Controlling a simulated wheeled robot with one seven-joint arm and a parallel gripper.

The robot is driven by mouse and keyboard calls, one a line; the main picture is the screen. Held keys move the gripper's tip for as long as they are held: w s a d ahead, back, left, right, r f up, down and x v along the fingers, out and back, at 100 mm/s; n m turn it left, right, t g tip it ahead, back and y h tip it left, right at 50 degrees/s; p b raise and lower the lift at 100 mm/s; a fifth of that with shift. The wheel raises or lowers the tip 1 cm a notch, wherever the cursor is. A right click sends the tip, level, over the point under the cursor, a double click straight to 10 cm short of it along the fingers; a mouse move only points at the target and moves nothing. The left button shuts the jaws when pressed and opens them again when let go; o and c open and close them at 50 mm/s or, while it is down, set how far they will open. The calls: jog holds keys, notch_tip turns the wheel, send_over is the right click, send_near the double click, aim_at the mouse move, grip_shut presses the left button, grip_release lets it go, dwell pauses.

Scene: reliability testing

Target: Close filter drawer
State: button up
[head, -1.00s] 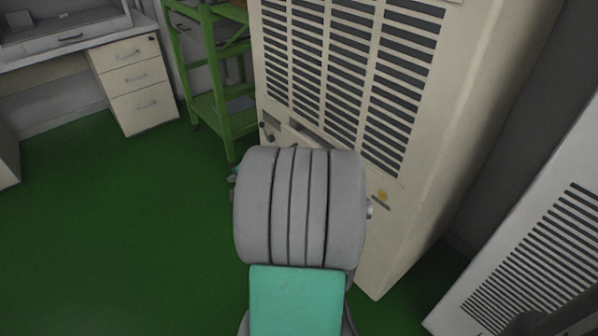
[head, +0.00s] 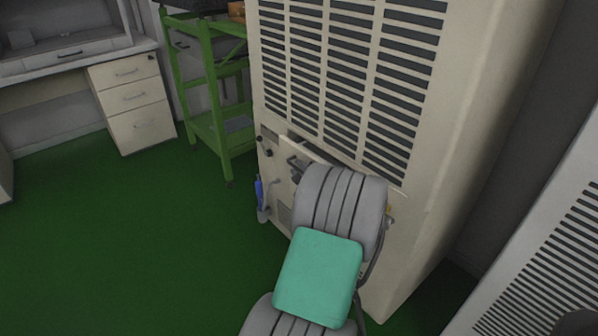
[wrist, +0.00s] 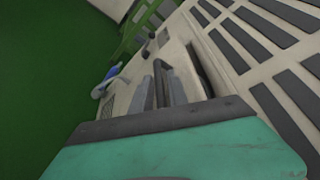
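The filter drawer (head: 283,182) looks like a cream panel low on the front of the tall vented cabinet (head: 425,150). A dark gap runs along its top edge, under the vents, so it stands slightly open. In the wrist view the panel (wrist: 122,97) is beside my gripper (wrist: 160,85), with the dark gap to the right of the fingers. The grey fingers are close together and point toward the cabinet front. I cannot tell whether they touch the panel. In the head view my arm hides most of the drawer.
A green cart (head: 215,95) stands left of the cabinet. A blue-handled thing (head: 259,190) is at the cabinet's lower left. A white drawer unit (head: 133,100) is farther left. Another vented unit (head: 535,265) stands at right. The green floor at left is clear.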

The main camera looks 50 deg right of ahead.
jog(key=shift+c, duration=0.4)
grip_shut()
dwell(0.9)
